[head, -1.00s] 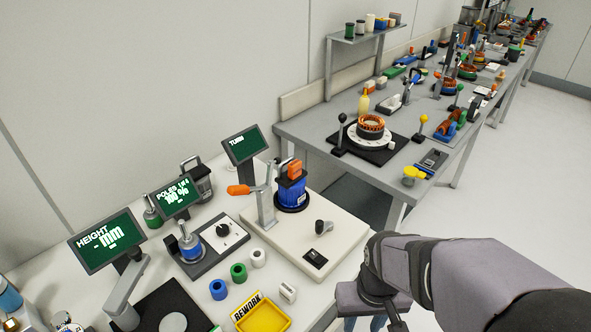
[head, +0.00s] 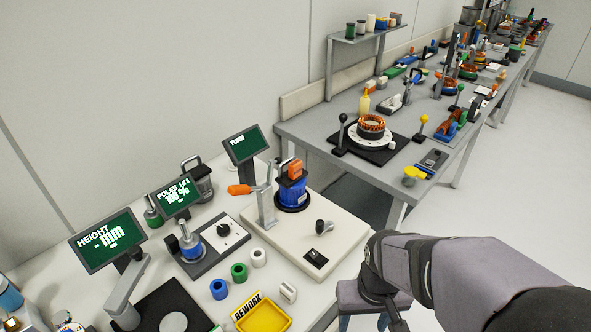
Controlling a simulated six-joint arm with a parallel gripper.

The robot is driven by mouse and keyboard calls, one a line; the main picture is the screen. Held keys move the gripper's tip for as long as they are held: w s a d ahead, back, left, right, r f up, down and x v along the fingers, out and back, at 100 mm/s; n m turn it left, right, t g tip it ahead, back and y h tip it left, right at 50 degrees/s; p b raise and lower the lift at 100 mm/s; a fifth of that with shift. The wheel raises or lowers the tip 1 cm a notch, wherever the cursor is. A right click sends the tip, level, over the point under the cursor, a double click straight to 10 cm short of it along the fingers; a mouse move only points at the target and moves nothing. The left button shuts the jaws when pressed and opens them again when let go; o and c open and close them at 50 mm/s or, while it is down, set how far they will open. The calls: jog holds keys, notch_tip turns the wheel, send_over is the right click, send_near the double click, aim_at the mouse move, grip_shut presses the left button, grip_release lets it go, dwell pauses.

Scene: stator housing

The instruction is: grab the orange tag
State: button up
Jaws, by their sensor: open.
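No part in the head view can be told for certain as the orange tag. An orange piece (head: 295,170) sits on top of a blue cylindrical housing (head: 292,192) on the white fixture plate. It is too small to tell whether it is a tag. A second orange part (head: 239,190), shaped like a handle, sticks out left from the clamp post. My gripper (head: 364,322) hangs at the bottom edge, right of the near bench. Its fingers are apart and partly cut off by the frame, with nothing visible between them. It is well apart from both orange pieces.
The near bench holds screens, a black knob (head: 323,227), green, blue and white rings and a yellow rework tray (head: 263,315). The clamp post (head: 265,207) stands close beside the blue housing. A second grey bench (head: 300,131) with a stator runs behind. Open floor lies right.

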jog(key=w+d+r+n+t+p, duration=0.1)
jog(key=w+d+r+t, duration=0.15)
jog(key=w, duration=0.65)
jog(key=w+d+r+t, duration=0.2)
jog(key=w+r+t, duration=0.1)
jog(key=w, duration=0.6)
jog(key=w+d+r+n+t+p, duration=0.1)
jog(key=w+d+r+t, duration=0.15)
jog(key=w, duration=0.75)
jog(key=n+y+p, duration=0.2)
jog(key=n+y, duration=0.7)
jog(key=y, duration=0.3)
send_near(298, 163)
jog(key=shift+p+x, duration=1.85)
jog(key=shift+x, duration=2.15)
